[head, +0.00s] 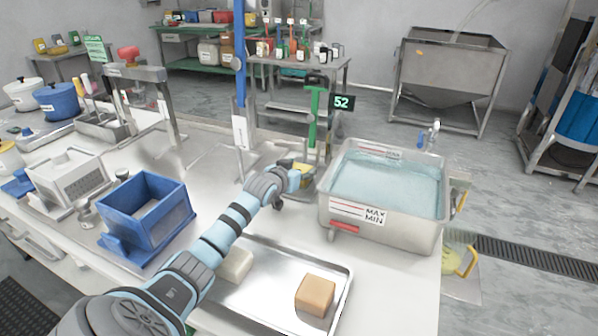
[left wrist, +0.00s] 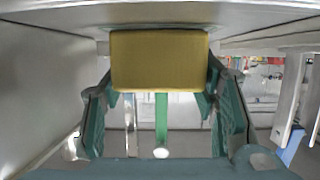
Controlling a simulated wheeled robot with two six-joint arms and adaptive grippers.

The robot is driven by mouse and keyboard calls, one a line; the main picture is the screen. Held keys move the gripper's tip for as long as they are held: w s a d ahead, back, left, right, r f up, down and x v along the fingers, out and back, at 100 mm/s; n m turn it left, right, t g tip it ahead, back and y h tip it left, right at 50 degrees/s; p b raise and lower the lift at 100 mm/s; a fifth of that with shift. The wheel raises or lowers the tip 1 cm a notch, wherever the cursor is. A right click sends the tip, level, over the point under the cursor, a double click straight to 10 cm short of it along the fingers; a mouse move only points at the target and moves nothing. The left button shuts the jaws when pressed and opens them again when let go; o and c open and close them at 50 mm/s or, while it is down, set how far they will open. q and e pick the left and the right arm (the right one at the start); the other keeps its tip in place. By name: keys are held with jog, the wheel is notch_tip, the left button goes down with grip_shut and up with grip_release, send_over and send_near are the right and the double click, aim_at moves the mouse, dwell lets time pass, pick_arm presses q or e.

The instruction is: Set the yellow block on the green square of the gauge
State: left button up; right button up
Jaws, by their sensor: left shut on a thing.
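My left gripper (head: 293,182) reaches across the bench to the foot of the gauge and is shut on the yellow block (head: 303,169). In the left wrist view the yellow block (left wrist: 160,61) sits between the two green finger pads (left wrist: 160,105). The gauge has a green upright (head: 313,118) and a dark display (head: 341,102) reading 52. A green strip shows beyond the block in the left wrist view. The green square cannot be made out. Whether the block touches a surface is unclear. My right gripper is out of view.
A water-filled basin (head: 345,215) marked MAX and MIN stands just right of the gripper. A metal tray (head: 270,278) with a pale block (head: 236,264) and a tan block (head: 315,295) lies in front. A blue box (head: 147,215) stands left, and a blue post (head: 240,80) rises behind.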

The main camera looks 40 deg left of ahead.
pick_arm(q)
jog(key=o, duration=1.3)
jog(key=shift+s+r, duration=0.15)
jog(key=shift+s, duration=0.15)
jog(key=p+v, duration=0.4)
jog(key=v, duration=0.7)
jog(key=shift+r+p, duration=0.1)
jog(key=shift+p, duration=0.2)
jog(key=shift+s+d, duration=0.2)
jog(key=shift+s, duration=0.05)
